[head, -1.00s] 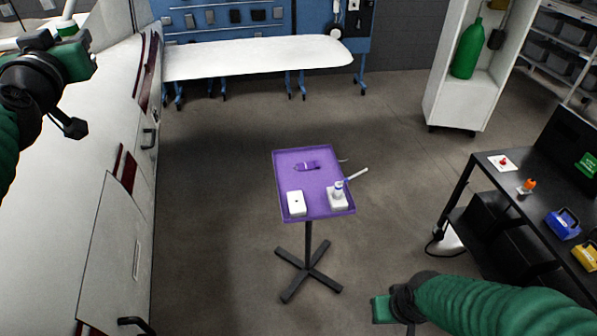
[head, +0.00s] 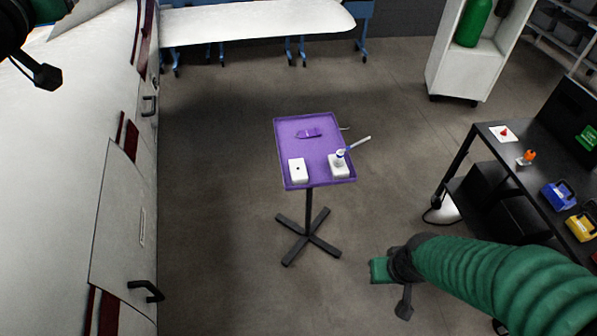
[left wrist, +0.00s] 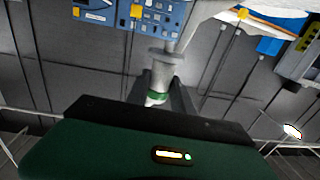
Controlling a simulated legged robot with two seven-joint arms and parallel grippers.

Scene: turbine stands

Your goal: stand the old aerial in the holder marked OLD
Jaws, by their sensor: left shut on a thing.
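My left gripper (left wrist: 160,92) is shut on a pale cylindrical piece with a green band (left wrist: 157,97), which I take to be the old aerial. In the head view only part of my left gripper (head: 47,10) shows at the top left edge; its fingertips are cut off. On the purple stand tray (head: 285,140), a white holder with a dark hole (head: 298,171) sits at the front left, empty. No holder marking is legible. My right gripper (head: 380,270) hangs low; its fingers are hidden.
A purple object (head: 308,133) lies at the tray's back. A black bench (head: 500,145) with coloured items stands right, and a large white body (head: 80,140) lies along the left. The floor around the stand is clear.

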